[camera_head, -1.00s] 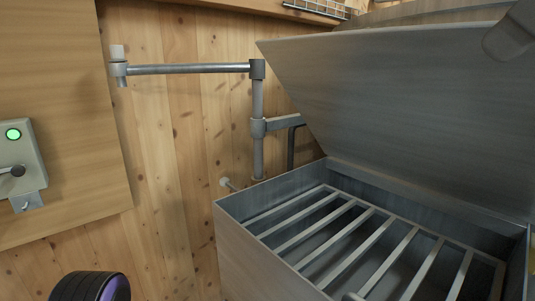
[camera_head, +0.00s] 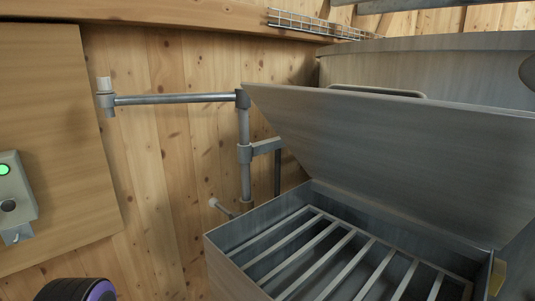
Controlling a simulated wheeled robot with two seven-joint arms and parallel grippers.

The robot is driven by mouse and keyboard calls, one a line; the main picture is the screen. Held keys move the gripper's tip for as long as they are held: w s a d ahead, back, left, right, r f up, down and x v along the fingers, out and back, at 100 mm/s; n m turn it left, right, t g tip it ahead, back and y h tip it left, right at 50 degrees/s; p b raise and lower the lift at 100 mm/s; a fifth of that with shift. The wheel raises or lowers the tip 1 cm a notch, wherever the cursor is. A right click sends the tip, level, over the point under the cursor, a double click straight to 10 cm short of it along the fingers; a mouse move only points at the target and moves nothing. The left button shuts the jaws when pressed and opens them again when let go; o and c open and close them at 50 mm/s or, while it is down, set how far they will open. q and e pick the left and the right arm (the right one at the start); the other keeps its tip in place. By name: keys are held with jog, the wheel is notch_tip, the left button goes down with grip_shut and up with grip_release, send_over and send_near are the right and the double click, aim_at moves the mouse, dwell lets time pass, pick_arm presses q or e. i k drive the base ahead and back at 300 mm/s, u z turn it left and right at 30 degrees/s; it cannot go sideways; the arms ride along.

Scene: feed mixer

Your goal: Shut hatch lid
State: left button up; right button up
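The hatch lid (camera_head: 400,165) is a large flat grey metal plate. It stands open, tilted up from the back of the open hatch box (camera_head: 232,262). A dark loop handle (camera_head: 375,91) shows behind its upper edge. Slatted bars lie across the box opening. A dark, purple-ringed round part (camera_head: 78,290), probably of my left arm, shows at the bottom left. A grey rounded part at the right edge may be mine. Neither gripper's fingers are in view.
A metal pipe (camera_head: 180,98) with a vertical post stands left of the lid, close to its left corner. A control box with a green light (camera_head: 5,170) is on the wooden panel (camera_head: 50,120) at the left. A wire tray (camera_head: 320,24) runs along the top.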

aim_at(466, 172)
jog(key=k, duration=1.5)
